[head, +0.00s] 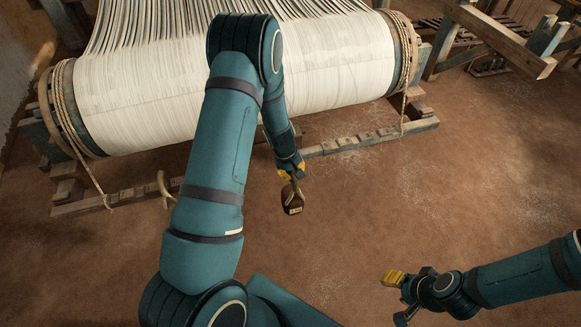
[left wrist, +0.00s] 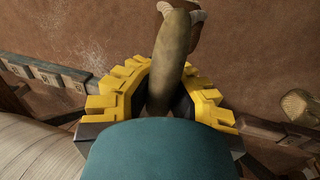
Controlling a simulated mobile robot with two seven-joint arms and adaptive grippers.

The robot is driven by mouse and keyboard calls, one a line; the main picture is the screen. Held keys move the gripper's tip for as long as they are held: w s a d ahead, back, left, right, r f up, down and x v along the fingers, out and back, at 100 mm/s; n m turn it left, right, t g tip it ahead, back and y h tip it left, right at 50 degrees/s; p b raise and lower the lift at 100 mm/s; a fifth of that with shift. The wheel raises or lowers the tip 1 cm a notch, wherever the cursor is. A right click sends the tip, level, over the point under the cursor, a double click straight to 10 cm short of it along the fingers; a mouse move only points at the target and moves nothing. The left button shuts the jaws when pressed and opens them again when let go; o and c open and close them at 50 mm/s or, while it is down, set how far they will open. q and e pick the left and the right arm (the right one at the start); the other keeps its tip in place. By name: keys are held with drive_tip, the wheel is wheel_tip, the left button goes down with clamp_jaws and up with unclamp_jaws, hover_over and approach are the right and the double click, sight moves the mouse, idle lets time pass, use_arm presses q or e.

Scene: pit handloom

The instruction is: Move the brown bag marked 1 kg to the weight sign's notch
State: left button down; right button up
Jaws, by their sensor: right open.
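The brown bag (head: 293,204) hangs upright below my left gripper (head: 290,171), clear of the rail; a pale mark on its front is too small to read. In the left wrist view the yellow fingers of my left gripper (left wrist: 165,92) are closed around a thick olive-brown handle (left wrist: 173,48); the bag's body is mostly hidden beyond it. A low wooden rail (head: 345,143) runs behind the bag. Pale plaques (left wrist: 47,76) show on a beam in the left wrist view; their marks and the weight sign's notch cannot be made out. My right gripper (head: 401,296) is open and empty.
The large warp roller (head: 330,65) with white threads stands behind the rail, roped at both ends. A pale curved piece (head: 164,188) stands by the rail's left part, partly hidden by my arm. Timber frames (head: 500,38) stand at the back right. Bare earth floor (head: 480,170) is open at right.

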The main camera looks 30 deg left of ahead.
use_arm(q)
drive_tip(key=s+d+r, duration=0.1)
drive_tip(key=s+d, duration=0.4)
drive_tip(key=d, duration=0.1)
drive_tip(key=shift+s+d+b, duration=0.2)
drive_tip(key=shift+d+b, duration=0.05)
drive_tip(key=shift+b, duration=0.15)
idle(0.4)
idle(0.7)
